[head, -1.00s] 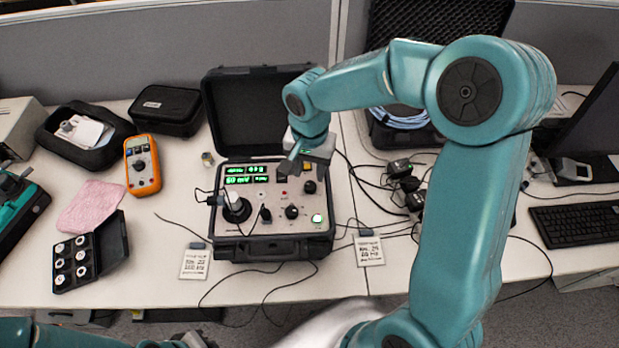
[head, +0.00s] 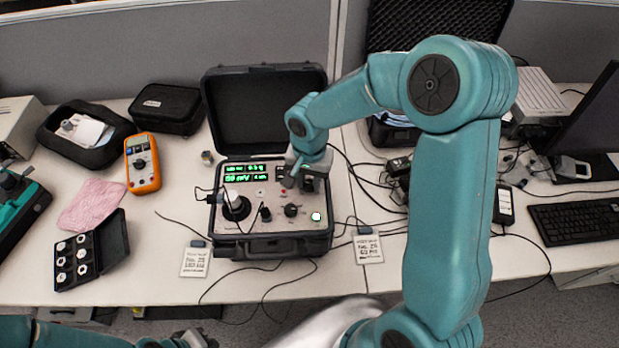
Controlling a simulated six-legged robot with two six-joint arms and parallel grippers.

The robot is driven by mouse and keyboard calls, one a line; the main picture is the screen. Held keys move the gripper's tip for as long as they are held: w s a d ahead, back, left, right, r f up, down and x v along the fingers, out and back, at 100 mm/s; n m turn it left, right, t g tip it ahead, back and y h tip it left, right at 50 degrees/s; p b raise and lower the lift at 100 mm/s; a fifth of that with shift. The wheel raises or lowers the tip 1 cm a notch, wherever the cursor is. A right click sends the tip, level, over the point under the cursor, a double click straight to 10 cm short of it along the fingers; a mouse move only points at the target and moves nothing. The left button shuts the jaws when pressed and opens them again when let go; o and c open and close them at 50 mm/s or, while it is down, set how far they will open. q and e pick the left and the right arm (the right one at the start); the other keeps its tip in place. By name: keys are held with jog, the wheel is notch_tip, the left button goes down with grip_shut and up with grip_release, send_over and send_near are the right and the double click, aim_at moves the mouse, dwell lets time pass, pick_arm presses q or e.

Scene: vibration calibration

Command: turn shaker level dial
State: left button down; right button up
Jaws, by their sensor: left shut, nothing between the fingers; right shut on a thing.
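The shaker unit (head: 323,233) is a black open case on the desk with a grey control panel and green displays (head: 244,173). My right gripper (head: 305,184) comes down over the panel's upper right. It is shut on the upper-right dial (head: 309,186), which it largely hides. Another black knob (head: 291,211) and a small switch (head: 266,214) lie below and left of it. A round shaker head (head: 236,208) with a sensor on top is at the panel's left. My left gripper (head: 195,341) is shut and empty at the bottom edge, partly cut off.
An orange multimeter (head: 142,163), pink cloth (head: 91,205) and case of discs (head: 74,263) lie left of the unit. Cards (head: 195,261) lie in front. Cables cross the desk right of it, near a keyboard (head: 579,235). The raised lid (head: 262,108) stands behind the panel.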

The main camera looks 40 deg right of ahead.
jog(key=shift+n+b, duration=0.3)
jog(key=shift+n, duration=0.2)
jog(key=shift+n+b, duration=0.55)
jog(key=shift+n, duration=0.45)
jog(key=n+b, duration=0.1)
jog(key=n, duration=0.1)
jog(key=shift+n, duration=0.3)
jog(key=n, duration=0.3)
jog(key=shift+n+b, duration=0.3)
jog(key=shift+r+n, duration=0.1)
jog(key=shift+n, duration=1.8)
jog(key=o, duration=0.8)
jog(key=shift+c, duration=0.2)
